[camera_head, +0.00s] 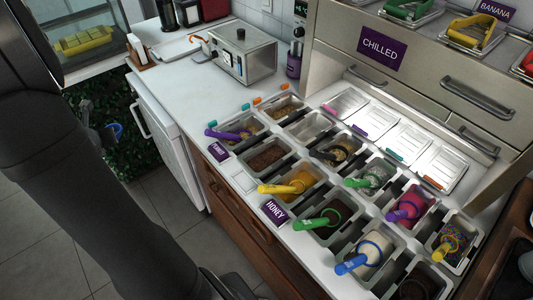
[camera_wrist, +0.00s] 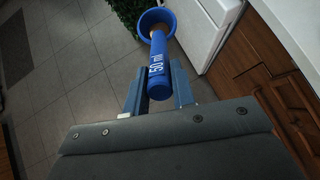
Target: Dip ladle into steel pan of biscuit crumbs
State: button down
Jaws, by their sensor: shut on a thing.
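My gripper (camera_wrist: 158,88) is shut on the handle of a blue ladle (camera_wrist: 160,65) marked "50 ml". The ladle's round cup (camera_wrist: 157,17) points away from the gripper, over the floor. In the head view the blue ladle (camera_head: 115,130) shows small at the left, beside the white cabinet and well apart from the pans. A steel pan of brown crumbs (camera_head: 267,158) without a ladle sits in the counter's left row. Another pan of tan crumbs (camera_head: 285,108) sits behind it. I cannot tell for sure which holds biscuit crumbs.
Several pans hold coloured ladles, with a purple handle (camera_head: 222,133) and a yellow handle (camera_head: 278,189) sticking out over the counter edge. A steel box appliance (camera_head: 242,55) stands behind. The white counter (camera_head: 190,90) left of the pans is clear. Closed metal lids (camera_head: 345,103) lie behind.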

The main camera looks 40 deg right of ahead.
dwell(0.5)
